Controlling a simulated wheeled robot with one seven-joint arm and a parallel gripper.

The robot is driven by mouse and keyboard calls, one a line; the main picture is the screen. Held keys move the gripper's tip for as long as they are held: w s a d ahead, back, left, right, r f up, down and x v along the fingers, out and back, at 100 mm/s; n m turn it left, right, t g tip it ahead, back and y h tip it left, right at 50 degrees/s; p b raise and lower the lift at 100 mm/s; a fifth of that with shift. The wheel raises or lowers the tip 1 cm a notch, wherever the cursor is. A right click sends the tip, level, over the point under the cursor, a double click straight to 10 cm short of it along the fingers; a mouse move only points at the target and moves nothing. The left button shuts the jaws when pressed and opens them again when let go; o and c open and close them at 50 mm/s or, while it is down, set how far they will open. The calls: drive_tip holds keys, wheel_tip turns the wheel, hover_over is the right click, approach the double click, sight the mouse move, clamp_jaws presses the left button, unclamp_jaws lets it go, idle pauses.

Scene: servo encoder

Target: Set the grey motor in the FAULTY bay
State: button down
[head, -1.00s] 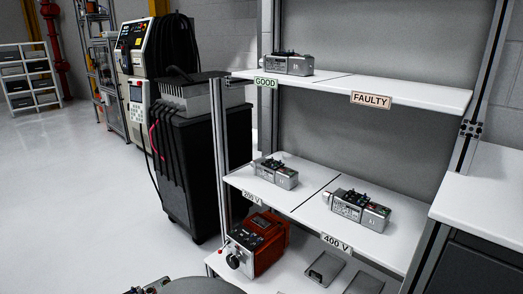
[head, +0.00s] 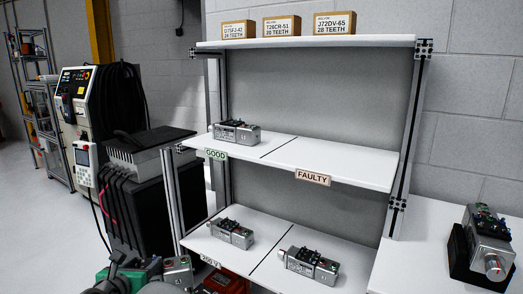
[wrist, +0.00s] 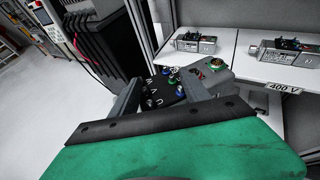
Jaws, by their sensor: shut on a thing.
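My gripper (wrist: 168,98) is shut on a grey motor (wrist: 215,72), whose dark terminal face with coloured connectors shows between the fingers in the wrist view. In the head view the held motor (head: 178,268) is at the bottom left, in front of and left of the lower shelf. The FAULTY bay (head: 342,164) is the right half of the middle shelf, marked by a FAULTY label (head: 312,178) on its front edge. It is empty. The GOOD bay (head: 272,141) to its left holds another grey motor (head: 236,132).
Two grey motors (head: 232,233) (head: 309,265) lie on the lower shelf. Boxes (head: 281,25) stand on the top shelf. A motor (head: 488,242) sits in a black cradle on the right bench. A rack post (head: 402,150) bounds the FAULTY bay's right side.

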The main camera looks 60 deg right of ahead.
drive_tip(key=s+d+r+m+g+h+p, duration=0.1)
drive_tip(key=s+d+r+m+g+p, duration=0.1)
drive_tip(key=s+d+r+p, duration=0.35)
drive_tip(key=s+d+r+m+g+p, duration=0.2)
drive_tip(key=s+d+r+p, duration=0.1)
drive_tip(key=d+r, duration=0.55)
drive_tip(key=s+d+r+m+g+h+p, duration=0.15)
drive_tip(key=s+d+r+p, duration=0.3)
drive_tip(key=r, duration=0.45)
drive_tip(key=s+d+r+m+g+y+p, duration=0.1)
drive_tip(key=s+d+r+m+g+p, duration=0.1)
drive_tip(key=s+d+r+p, duration=0.35)
drive_tip(key=s+d+r+m+g+p, duration=0.1)
drive_tip(key=s+d+r+g+p, duration=0.1)
drive_tip(key=s+r, duration=0.6)
drive_tip(key=s+d+r+m+g+y+p, duration=0.1)
drive_tip(key=s+d+r+m+g+p, duration=0.1)
drive_tip(key=s+d+r+p, duration=0.35)
drive_tip(key=s+d+f+p, duration=0.1)
drive_tip(key=d+f+p, duration=0.3)
drive_tip(key=d+f, duration=0.8)
drive_tip(key=shift+s+d, duration=0.2)
drive_tip(key=shift+d, duration=0.1)
drive_tip(key=c, duration=1)
unclamp_jaws()
drive_tip(key=shift+a+f+n, duration=0.15)
drive_tip(key=shift+f+n, duration=0.1)
drive_tip(key=shift+f, duration=0.25)
drive_tip(key=o, duration=0.5)
